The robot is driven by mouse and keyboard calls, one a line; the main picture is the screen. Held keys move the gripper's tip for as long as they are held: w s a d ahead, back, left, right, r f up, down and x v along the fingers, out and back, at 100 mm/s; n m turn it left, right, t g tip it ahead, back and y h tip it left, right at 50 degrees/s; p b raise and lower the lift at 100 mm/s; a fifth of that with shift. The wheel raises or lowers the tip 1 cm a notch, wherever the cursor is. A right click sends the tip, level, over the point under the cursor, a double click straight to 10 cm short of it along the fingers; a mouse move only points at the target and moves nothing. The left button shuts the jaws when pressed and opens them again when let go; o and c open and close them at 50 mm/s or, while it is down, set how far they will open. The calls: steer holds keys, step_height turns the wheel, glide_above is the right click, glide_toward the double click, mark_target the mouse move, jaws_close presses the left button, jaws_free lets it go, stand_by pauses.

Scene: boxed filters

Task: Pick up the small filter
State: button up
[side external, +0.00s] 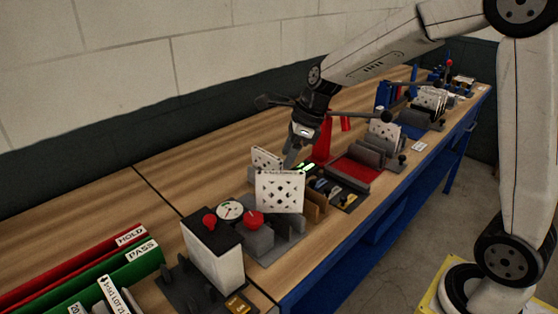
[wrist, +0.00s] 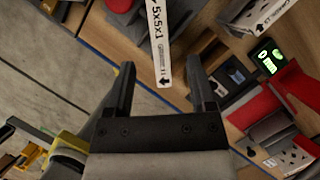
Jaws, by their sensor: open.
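My gripper (side external: 290,163) is open, pointing down over the bench by two white perforated boxed filters. One filter (side external: 280,192) stands upright in front, in a grey holder. Another filter (side external: 266,158) stands behind it, partly hidden, and looks smaller. A white filter edge (wrist: 165,42) printed "5x5x1" with an arrow points toward the gap and ends near the fingertips. A second white filter (wrist: 262,12) with an arrow is at the upper right. I cannot tell which filter is the small one by label.
A dial gauge (side external: 229,210) and a black-topped white box (side external: 213,252) stand near the front filter. A red stand (side external: 324,140) and red tray (side external: 356,168) lie beyond the gripper. Green and red bins (side external: 90,270) are at lower left. Bare wood (side external: 190,160) lies along the wall.

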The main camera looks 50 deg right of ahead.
mark_target(281, 173)
steer(key=shift+x, duration=3.85)
steer(key=shift+s+f, duration=0.1)
steer(key=shift+f, duration=0.2)
jaws_close()
